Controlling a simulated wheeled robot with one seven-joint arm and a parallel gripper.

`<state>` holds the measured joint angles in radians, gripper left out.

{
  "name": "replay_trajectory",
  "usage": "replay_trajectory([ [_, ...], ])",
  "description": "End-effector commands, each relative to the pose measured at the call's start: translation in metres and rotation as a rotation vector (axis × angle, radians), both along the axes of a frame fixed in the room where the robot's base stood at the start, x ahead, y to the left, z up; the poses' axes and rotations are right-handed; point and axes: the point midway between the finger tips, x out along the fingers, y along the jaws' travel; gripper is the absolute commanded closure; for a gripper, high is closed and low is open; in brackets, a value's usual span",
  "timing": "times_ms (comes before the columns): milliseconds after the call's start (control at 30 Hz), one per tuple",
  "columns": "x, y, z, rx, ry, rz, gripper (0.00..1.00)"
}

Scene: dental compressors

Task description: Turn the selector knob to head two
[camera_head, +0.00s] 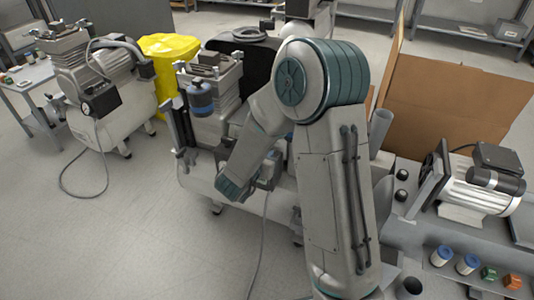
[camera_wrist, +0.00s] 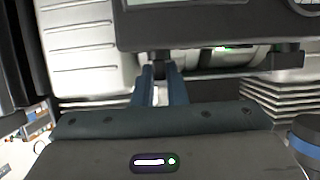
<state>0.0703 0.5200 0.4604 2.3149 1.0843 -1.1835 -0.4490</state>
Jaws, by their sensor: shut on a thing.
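My gripper (camera_wrist: 160,72) shows in the wrist view with its two blue-grey fingers close together. They are shut on a small dark part, which I take to be the selector knob (camera_wrist: 161,56), at the edge of a dark box (camera_wrist: 210,28). The fingers cover most of the knob, so its pointer and any head markings cannot be read. In the head view my arm reaches down to the middle compressor (camera_head: 203,183), and the gripper's fingertips and the knob are hidden or too small to make out there.
Another compressor (camera_head: 105,95) stands at the left, with a hose on the floor. At the right are a cardboard box (camera_head: 450,105), a motor unit (camera_head: 480,185) and several small coloured parts on a grey bench. The floor at front left is clear.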

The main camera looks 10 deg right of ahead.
Motion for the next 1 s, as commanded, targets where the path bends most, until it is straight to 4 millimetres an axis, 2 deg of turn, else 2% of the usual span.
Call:
replay_trajectory([
  [433,0.008,0.009,0.006,0.001,0.004,-0.414,1.0],
  [1000,0.018,0.011,0.001,0.005,0.004,-0.905,1.0],
])
